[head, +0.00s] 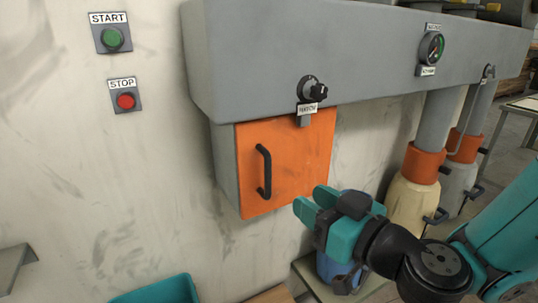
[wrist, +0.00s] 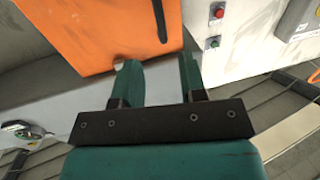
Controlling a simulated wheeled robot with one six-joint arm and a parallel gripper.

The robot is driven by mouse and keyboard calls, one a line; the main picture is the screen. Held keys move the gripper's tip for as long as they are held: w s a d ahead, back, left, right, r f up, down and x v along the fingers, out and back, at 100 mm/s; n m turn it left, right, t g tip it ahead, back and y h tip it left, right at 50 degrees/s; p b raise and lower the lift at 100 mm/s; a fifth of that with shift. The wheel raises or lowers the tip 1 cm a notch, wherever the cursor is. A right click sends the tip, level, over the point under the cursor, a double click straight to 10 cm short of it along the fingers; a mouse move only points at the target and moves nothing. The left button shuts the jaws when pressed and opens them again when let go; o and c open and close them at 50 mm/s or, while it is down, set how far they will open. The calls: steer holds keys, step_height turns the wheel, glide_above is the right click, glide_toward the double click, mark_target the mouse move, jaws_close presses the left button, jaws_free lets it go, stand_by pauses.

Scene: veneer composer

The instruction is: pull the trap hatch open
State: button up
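The trap hatch (head: 300,160) is an orange door on a grey box under the long grey housing. It looks closed. Its black bar handle (head: 264,171) stands upright near the door's left edge. In the wrist view the orange hatch (wrist: 90,35) fills the upper left, and part of the handle (wrist: 160,18) shows at its right side. My gripper (head: 308,203) is in front of the hatch's lower right corner in the head view, apart from the handle. Its teal fingers are spread with nothing between them; the gap also shows in the wrist view (wrist: 158,70).
A black knob (head: 314,90) sits on the housing (head: 260,50) above the hatch. Green START (head: 112,38) and red STOP (head: 126,101) buttons are on the wall at left. Orange-collared pipes with a cream bag (head: 408,200) stand at right. A teal bin (head: 160,291) is at the bottom.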

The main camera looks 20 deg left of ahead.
mark_target(270, 175)
steer(key=p+x, duration=0.8)
steer(key=x, duration=0.2)
steer(key=shift+s+r, duration=0.1)
steer(key=shift+r, duration=0.05)
steer(key=shift+w+a+f+p, duration=0.25)
steer(key=shift+w+a+p, duration=0.2)
steer(key=shift+a, duration=0.25)
jaws_close()
